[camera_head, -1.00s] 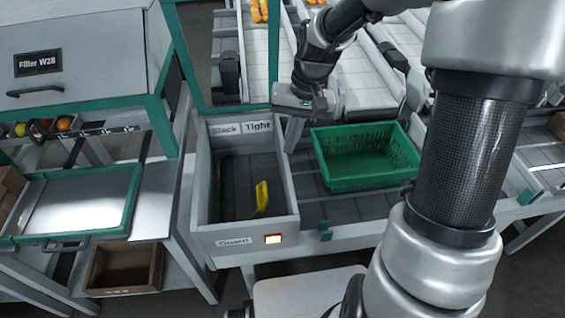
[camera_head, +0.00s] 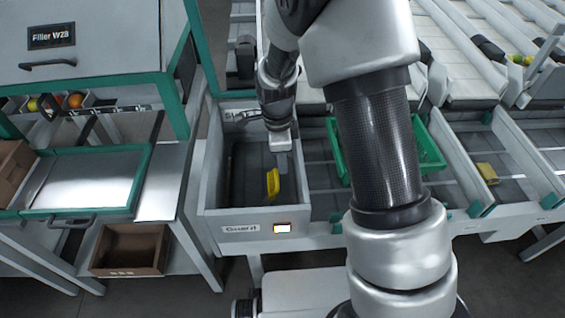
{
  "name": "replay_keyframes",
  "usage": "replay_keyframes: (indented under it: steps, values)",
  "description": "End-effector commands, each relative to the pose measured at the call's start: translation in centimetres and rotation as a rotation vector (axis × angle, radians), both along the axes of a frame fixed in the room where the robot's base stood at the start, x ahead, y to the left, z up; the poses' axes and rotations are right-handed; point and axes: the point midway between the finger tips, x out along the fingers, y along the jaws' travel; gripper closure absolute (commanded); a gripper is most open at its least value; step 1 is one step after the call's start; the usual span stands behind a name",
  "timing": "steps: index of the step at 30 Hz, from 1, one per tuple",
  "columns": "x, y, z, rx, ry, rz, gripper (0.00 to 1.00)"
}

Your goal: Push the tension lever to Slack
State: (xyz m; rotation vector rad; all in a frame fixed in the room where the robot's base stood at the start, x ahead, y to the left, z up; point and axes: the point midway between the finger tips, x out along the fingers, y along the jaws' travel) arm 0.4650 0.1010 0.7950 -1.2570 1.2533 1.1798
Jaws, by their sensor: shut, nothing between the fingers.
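The yellow tension lever (camera_head: 273,183) stands in a grey open-topped box (camera_head: 252,220), right of the box's middle. On the box's back wall, the start of the "Slack" label (camera_head: 236,116) shows at the left. My arm hides the "Tight" label. My gripper (camera_head: 283,165) is shut and empty, pointing down into the right part of the box. Its tip is close to the lever's upper right side. I cannot tell whether it touches the lever.
The box's right wall (camera_head: 299,180) is close to my gripper. A green crate (camera_head: 430,150) stands to the right on the conveyor, partly behind my arm. A small lit panel (camera_head: 283,228) is on the box's front. A filler machine with a green-framed tray (camera_head: 80,185) is at left.

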Motion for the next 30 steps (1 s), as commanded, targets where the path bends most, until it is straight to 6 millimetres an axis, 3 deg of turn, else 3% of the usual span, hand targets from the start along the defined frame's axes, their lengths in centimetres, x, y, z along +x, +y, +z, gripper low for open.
replay_keyframes:
  steps: [1, 6, 12, 30]
  values:
    - [-0.1, -0.1, -1.4, -0.001, 0.004, -0.001, 1.00]
    - [-0.1, -0.3, -4.3, 0.000, 0.004, 0.000, 1.00]
    - [0.0, -0.4, -6.2, 0.001, 0.002, 0.002, 1.00]
    - [0.0, -0.1, -6.4, -0.016, 0.001, 0.004, 1.00]
